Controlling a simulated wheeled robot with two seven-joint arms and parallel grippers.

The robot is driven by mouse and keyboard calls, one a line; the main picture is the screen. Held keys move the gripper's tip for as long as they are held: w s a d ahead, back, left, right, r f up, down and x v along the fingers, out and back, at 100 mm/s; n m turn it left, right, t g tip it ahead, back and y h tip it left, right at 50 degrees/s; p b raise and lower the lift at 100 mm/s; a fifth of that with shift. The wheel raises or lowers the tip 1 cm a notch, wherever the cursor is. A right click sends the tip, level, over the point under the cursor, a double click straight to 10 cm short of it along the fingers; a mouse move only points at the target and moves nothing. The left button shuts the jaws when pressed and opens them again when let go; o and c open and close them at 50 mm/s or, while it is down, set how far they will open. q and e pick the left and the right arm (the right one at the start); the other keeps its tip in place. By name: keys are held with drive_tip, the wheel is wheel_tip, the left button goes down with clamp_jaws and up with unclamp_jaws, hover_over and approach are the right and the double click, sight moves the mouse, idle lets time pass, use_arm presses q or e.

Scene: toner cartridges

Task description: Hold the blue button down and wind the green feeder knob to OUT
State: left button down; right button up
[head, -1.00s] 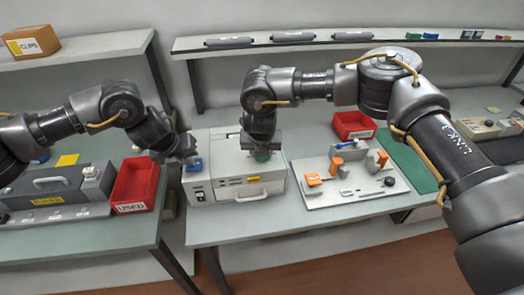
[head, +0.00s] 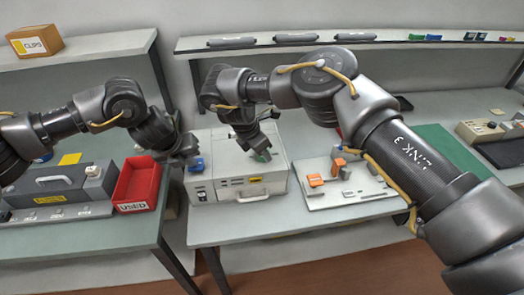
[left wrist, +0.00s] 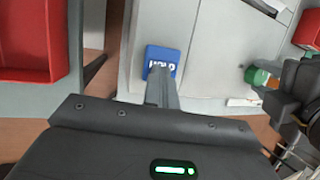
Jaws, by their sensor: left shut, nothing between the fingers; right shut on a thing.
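The blue button (head: 196,165), marked HOLD, is on the left of the grey-white machine (head: 238,190); it also shows in the left wrist view (left wrist: 163,58). My left gripper (head: 189,158) is shut and empty, its fingertips (left wrist: 158,78) at the button's near edge, seemingly touching it. How far the button is pressed I cannot tell. The green feeder knob (head: 262,156) is on the machine's top right and also shows in the left wrist view (left wrist: 257,76). My right gripper (head: 257,150) is shut on it, tilted. The knob's OUT mark is not readable.
A red USED bin (head: 138,184) stands on the left table beside a dark grey unit (head: 60,188). A white board with orange parts (head: 340,190) lies right of the machine. My right arm crosses over the right table. A shelf with cartridges (head: 295,38) runs behind.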

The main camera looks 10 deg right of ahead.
drive_tip(key=shift+f+m+g+h, duration=0.1)
drive_tip(key=shift+m+g+h, duration=0.4)
drive_tip(key=shift+m, duration=1.4)
drive_tip(key=shift+w, duration=0.1)
drive_tip(key=o, duration=1)
wheel_tip(320, 180, up, 10)
drive_tip(key=shift+r, duration=0.1)
